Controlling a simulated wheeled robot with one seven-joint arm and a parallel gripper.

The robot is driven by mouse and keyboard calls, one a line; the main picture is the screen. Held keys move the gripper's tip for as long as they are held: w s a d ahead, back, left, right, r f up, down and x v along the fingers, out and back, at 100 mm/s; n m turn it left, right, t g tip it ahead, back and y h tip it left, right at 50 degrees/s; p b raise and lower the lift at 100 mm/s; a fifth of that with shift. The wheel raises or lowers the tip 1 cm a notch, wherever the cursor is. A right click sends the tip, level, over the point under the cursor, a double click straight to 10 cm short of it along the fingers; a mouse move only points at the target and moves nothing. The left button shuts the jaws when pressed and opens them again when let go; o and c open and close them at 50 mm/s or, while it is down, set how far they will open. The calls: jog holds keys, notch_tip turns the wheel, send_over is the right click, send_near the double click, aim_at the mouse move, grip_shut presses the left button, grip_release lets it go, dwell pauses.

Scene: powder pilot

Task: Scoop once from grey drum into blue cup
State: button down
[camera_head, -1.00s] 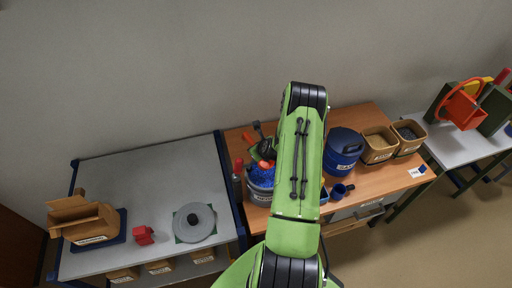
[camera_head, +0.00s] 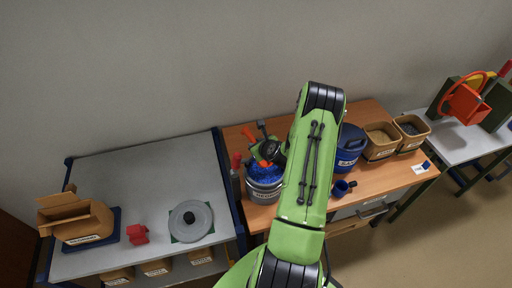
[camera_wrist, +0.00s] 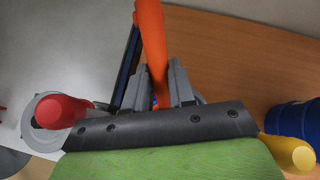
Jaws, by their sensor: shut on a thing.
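The grey drum (camera_head: 265,194) stands on the wooden table, open at the top, with blue powder (camera_head: 266,172) inside. My gripper (camera_head: 268,150) is over its back rim, shut on the orange handle of the scoop (camera_head: 264,163). The handle (camera_wrist: 152,50) also shows between my fingers in the wrist view. The scoop's bowl is hidden, so I cannot tell whether it is in the powder or holds any. The blue cup (camera_head: 341,189) stands upright near the table's front edge, right of my arm.
A blue drum (camera_head: 347,154) and two open tan bins (camera_head: 380,151) stand right of my arm. A red-topped bottle (camera_head: 236,162) is close to the grey drum's left. The grey table (camera_head: 140,190) holds a round lid (camera_head: 190,219), a red object (camera_head: 137,234) and a carton (camera_head: 85,222).

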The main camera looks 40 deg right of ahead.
aim_at(263, 162)
jog(key=shift+s+f+t+h+b, duration=0.2)
jog(key=shift+s+f+t+b, duration=0.45)
jog(key=shift+b, duration=2.35)
jog(key=shift+s+f+t+h+b, duration=0.15)
jog(key=shift+t+b, duration=0.9)
jog(key=shift+b, duration=1.9)
jog(key=f+b, duration=0.2)
jog(key=s+f+b, duration=0.1)
jog(key=f+b, duration=0.1)
jog(key=shift+s+a+f, duration=0.1)
jog(key=shift+s, duration=0.1)
jog(key=shift+s+f+b, duration=0.5)
jog(key=shift+s+b, duration=0.05)
jog(key=shift+b, duration=0.35)
jog(key=shift+r+p, duration=0.15)
jog(key=shift+p, duration=0.4)
jog(key=g+p, duration=0.1)
jog(key=p, duration=0.3)
jog(key=shift+w, duration=0.1)
